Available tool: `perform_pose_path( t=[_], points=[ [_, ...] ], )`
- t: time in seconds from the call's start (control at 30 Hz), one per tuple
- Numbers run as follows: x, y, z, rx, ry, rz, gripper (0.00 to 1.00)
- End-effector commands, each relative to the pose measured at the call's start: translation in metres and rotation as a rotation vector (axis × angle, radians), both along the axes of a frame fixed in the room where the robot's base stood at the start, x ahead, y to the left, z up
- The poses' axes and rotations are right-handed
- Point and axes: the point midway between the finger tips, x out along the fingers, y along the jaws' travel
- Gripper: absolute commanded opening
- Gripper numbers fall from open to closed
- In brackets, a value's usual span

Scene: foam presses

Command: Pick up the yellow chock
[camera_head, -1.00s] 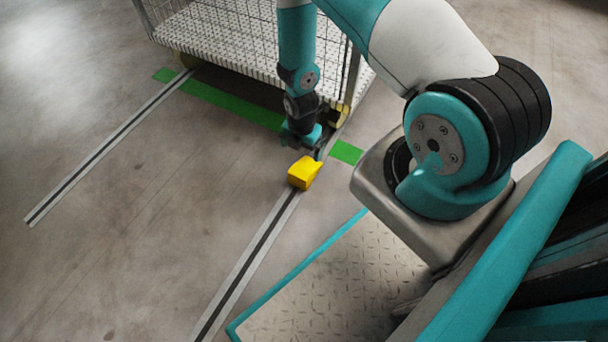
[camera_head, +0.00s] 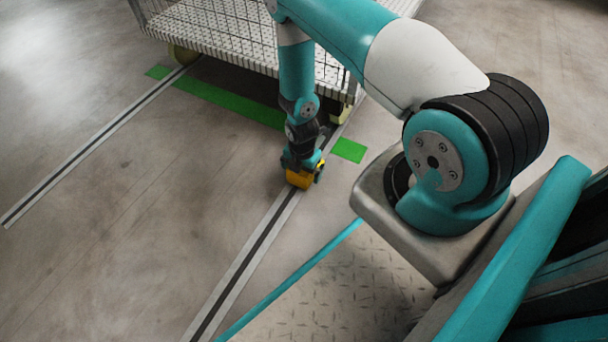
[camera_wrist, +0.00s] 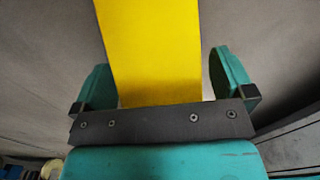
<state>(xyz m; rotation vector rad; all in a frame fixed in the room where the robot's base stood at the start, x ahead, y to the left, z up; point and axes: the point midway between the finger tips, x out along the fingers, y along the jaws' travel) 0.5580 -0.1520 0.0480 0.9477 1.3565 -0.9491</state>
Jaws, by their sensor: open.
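The yellow chock (camera_head: 298,180) sits on the floor on the right-hand striped line, in front of the wire cart. My gripper (camera_head: 303,172) is right over it and hides its upper part in the head view. In the wrist view the yellow chock (camera_wrist: 158,50) runs up between the two teal fingers of my gripper (camera_wrist: 165,80). The fingers are open, one on each side of the chock, with a gap showing at the right finger. The left finger is close to the chock; I cannot tell whether it touches.
A wire cart (camera_head: 215,30) with a white slatted base stands behind the chock. A green floor strip (camera_head: 225,105) lies along its front. Another striped line (camera_head: 95,150) runs on the left. The floor between the lines is clear.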

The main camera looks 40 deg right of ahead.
Motion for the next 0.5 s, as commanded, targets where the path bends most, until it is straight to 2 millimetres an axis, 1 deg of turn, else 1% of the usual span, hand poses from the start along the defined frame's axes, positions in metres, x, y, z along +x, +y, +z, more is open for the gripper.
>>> perform_pose_path(
  t=[0.03, 0.2, 0.23, 0.27, 0.3, 0.37, 0.4, 0.5],
  points=[
    [0.0005, -0.0001, -0.0035, -0.001, -0.001, 0.0, 1.0],
    [0.0007, -0.0002, -0.0012, -0.001, -0.001, 0.0, 1.0],
    [0.0007, -0.0002, -0.0011, -0.001, -0.001, 0.0, 0.95],
    [0.0007, -0.0002, -0.0011, -0.001, -0.001, 0.0, 0.89],
    [0.0007, -0.0002, -0.0011, -0.001, -0.001, 0.0, 0.79],
    [0.0007, -0.0003, -0.001, 0.0, -0.002, 0.0, 0.66],
    [0.0007, -0.0003, -0.001, 0.0, -0.002, 0.0, 0.56],
    [0.001, -0.0003, -0.0008, 0.0, -0.002, 0.0, 0.36]
  ],
)
